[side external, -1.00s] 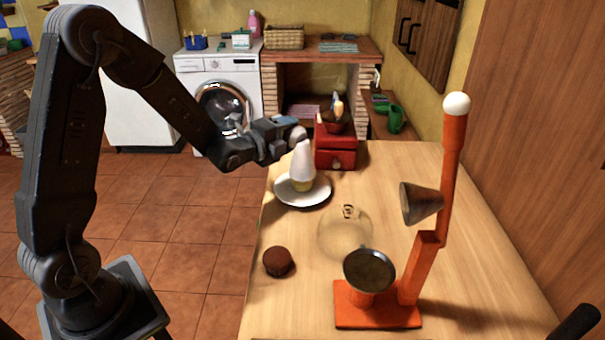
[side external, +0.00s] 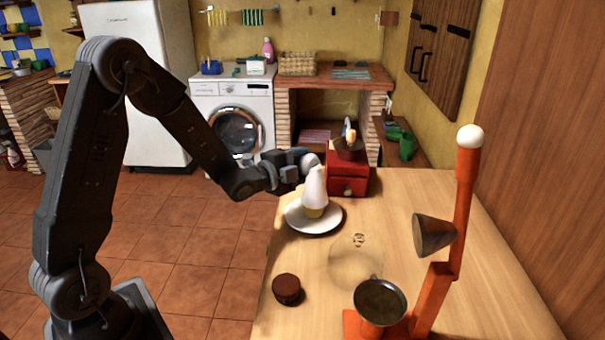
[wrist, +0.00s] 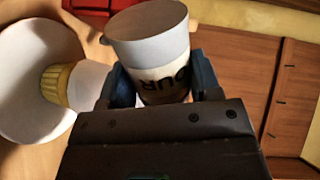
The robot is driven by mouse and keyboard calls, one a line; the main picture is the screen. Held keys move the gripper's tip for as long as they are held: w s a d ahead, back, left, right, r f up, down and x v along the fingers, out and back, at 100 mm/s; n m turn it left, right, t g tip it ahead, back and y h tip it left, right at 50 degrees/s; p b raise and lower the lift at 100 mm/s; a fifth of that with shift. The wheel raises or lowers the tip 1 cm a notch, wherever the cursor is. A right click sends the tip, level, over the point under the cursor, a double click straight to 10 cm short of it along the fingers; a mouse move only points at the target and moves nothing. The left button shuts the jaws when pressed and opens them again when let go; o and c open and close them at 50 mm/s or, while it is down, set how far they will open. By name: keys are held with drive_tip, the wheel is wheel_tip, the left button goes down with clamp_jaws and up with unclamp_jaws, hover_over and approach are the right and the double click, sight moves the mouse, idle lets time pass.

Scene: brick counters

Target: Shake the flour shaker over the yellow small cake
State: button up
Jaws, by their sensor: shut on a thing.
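My gripper (side external: 290,166) is shut on the flour shaker (wrist: 150,45), a white cylinder with dark lettering partly visible in the wrist view. In the side view only a pale end of the shaker (side external: 309,162) shows past the fingers. The yellow small cake (side external: 314,211) has a tall white topping and stands upright on a white plate (side external: 297,222). My gripper is at about the height of the topping's tip, just left of and seemingly behind it. In the wrist view the cake (wrist: 55,84) is left of the shaker. Whether shaker and topping touch is unclear.
A red box grinder (side external: 348,181) stands behind the plate. A clear glass dome (side external: 355,268), a brown cake (side external: 287,289) and an orange stand (side external: 432,292) with a metal cone (side external: 433,235) and a dark pan (side external: 380,302) are nearer. The counter's right side is clear.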

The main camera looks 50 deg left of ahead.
sight(305, 157)
drive_tip(key=n, duration=0.2)
drive_tip(key=r+n, duration=0.1)
drive_tip(key=shift+d+r+n+h, duration=0.1)
drive_tip(key=shift+d+n+h, duration=0.1)
drive_tip(key=shift+n+h, duration=0.15)
drive_tip(key=r+n, duration=0.1)
drive_tip(key=n, duration=0.1)
drive_tip(key=d+n, duration=0.1)
drive_tip(key=n, duration=0.1)
drive_tip(key=shift+d+r+t+h, duration=0.15)
drive_tip(key=shift+r+t+h, duration=0.1)
drive_tip(key=shift+r+t, duration=0.1)
drive_tip(key=shift+d+r+n, duration=0.2)
drive_tip(key=shift+r+n, duration=0.1)
drive_tip(key=shift+n, duration=0.5)
drive_tip(key=shift+d+r+n, duration=0.2)
drive_tip(key=shift+r+n, duration=0.1)
drive_tip(key=shift+n, duration=0.45)
